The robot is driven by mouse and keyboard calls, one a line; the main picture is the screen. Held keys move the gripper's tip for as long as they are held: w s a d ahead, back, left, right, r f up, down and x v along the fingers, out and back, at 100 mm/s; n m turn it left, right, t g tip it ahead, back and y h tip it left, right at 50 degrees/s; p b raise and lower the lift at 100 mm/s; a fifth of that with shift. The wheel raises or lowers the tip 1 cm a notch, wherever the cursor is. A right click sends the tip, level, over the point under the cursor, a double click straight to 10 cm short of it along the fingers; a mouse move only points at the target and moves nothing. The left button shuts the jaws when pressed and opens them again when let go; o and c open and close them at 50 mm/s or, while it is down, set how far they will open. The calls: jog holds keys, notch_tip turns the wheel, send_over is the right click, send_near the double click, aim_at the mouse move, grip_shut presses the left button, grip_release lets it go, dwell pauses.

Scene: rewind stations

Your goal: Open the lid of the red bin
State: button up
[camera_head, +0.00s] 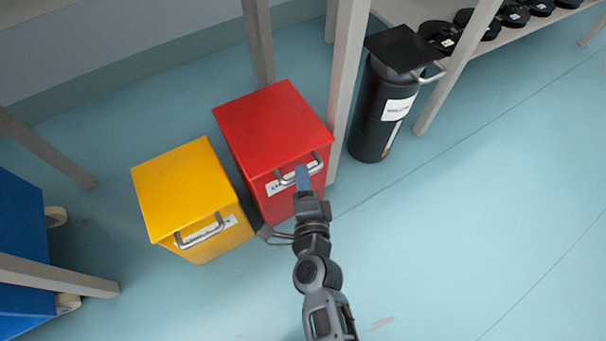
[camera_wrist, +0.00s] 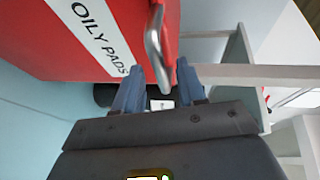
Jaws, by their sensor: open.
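The red bin (camera_head: 290,195) stands on the floor with its flat red lid (camera_head: 272,125) down. A silver bar handle (camera_head: 287,182) is at the lid's front edge, above a white label. In the wrist view the red bin (camera_wrist: 65,55) fills the upper left, its label reading "OILY PADS". My gripper (camera_head: 303,178) is at the handle, in front of the bin. In the wrist view its blue fingers (camera_wrist: 160,72) are apart, and the near end of the handle (camera_wrist: 155,42) shows between them. I cannot tell whether they touch it. The fingers hide part of the handle in the head view.
A yellow bin (camera_head: 185,185) with its own handle stands close on the left. A black canister (camera_head: 380,110) stands right of a table leg (camera_head: 345,80). A shelf with black round items is at upper right. The floor at lower right is clear.

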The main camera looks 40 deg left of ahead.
jog(key=shift+x, duration=1.1)
grip_shut()
